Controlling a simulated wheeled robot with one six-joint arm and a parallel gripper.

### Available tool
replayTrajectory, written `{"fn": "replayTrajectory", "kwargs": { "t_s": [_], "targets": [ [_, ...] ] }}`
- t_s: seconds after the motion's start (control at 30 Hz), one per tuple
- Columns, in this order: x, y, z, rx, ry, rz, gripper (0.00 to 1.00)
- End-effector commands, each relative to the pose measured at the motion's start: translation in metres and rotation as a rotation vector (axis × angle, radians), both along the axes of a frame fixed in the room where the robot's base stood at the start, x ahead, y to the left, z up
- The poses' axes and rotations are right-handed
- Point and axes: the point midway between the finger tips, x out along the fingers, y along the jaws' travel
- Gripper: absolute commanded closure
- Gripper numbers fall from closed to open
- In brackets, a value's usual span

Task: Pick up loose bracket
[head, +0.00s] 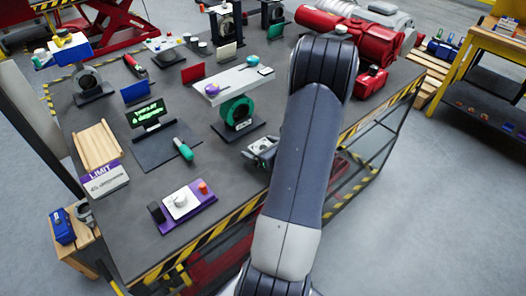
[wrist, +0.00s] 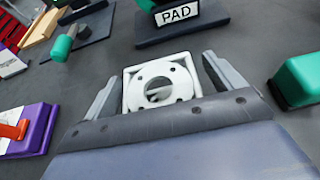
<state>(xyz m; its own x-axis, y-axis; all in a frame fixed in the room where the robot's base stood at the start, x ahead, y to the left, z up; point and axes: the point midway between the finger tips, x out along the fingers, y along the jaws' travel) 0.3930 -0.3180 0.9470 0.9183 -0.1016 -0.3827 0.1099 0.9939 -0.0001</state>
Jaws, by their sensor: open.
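The loose bracket looks to be the white square plate (wrist: 161,82) with a large centre hole and smaller corner holes. In the wrist view it lies on the dark table between the two fingers of my gripper (wrist: 165,90). The fingers are open, one on each side of the plate, and gaps show at both sides. The near edge of the plate is hidden by the gripper body. In the head view my gripper (head: 262,150) is low over the table, left of my arm, with the pale plate (head: 262,146) showing at it.
A green ring valve (head: 238,113) on a dark base stands just behind. A purple control box (head: 184,206) and a green-handled tool (head: 183,149) lie to the left. A red motor (head: 350,38) stands at the back right.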

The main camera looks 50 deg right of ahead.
Motion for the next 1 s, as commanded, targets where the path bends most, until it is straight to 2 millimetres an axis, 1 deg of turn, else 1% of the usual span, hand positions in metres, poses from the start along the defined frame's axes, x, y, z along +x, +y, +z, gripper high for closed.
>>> {"fn": "replayTrajectory", "kwargs": {
  "t_s": [0.1, 0.3, 1.0],
  "targets": [
    [0.0046, -0.0004, -0.002, 0.001, 0.0, -0.001, 0.11],
    [0.0045, -0.0006, -0.0023, 0.001, 0.0, -0.001, 0.11],
    [0.0044, -0.0006, -0.0022, 0.0, 0.0, -0.001, 0.68]
  ]
}}
